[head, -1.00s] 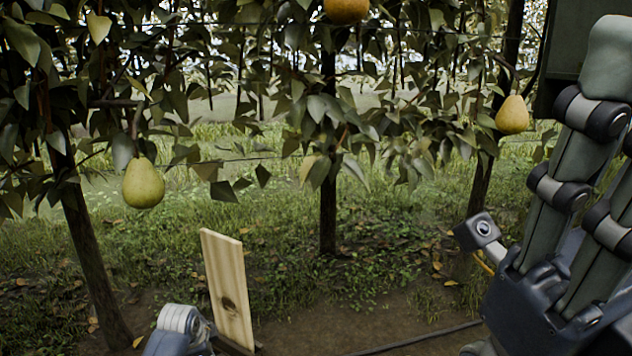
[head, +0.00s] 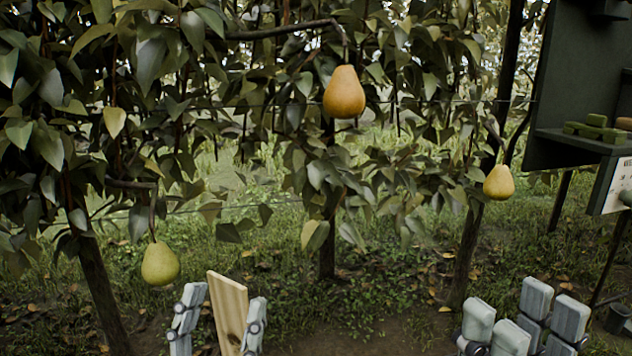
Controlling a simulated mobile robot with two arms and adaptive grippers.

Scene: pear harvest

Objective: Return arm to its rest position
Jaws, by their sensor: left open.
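My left gripper (head: 221,312) is low in the head view, left of centre. Its fingers point up and stand apart, and no pear is between them. A pale wooden board (head: 228,309) shows between the fingers; I cannot tell its depth relative to them. My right gripper (head: 523,322) is at the lower right, with several grey fingertips pointing up. Its lower part is cut off by the frame, so its opening is unclear. No pear shows in it.
A green-yellow pear (head: 160,264) hangs at the left, an orange pear (head: 344,92) at upper centre and a yellow pear (head: 498,182) at the right. Leafy branches fill the upper view. A dark stand with a shelf (head: 580,140) is at the right. Grass lies between the trunks.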

